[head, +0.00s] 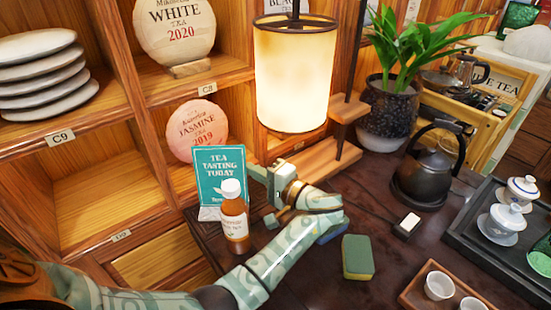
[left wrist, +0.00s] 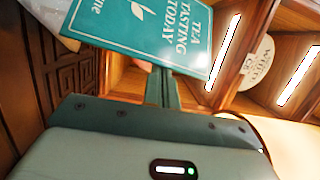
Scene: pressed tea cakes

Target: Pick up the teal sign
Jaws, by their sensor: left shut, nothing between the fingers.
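The teal sign (head: 221,171) reads "Tea tasting today" and stands upright near the table's left back edge, beside the shelves. A bottle in front hides part of its lower right. It also shows large and tilted at the top of the left wrist view (left wrist: 140,30), cut off by the frame. My left gripper (head: 258,173) is just right of the sign in the head view. Its fingers (left wrist: 162,88) are shut and empty, with their tips close to the sign's edge. I cannot tell whether they touch it. My right gripper is in neither view.
A bottle with a white cap (head: 234,222) stands close in front of the sign. A lit lamp (head: 295,78) rises behind my left gripper. A green and yellow sponge (head: 358,257), a dark kettle (head: 425,178) and a tea tray (head: 455,222) are to the right.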

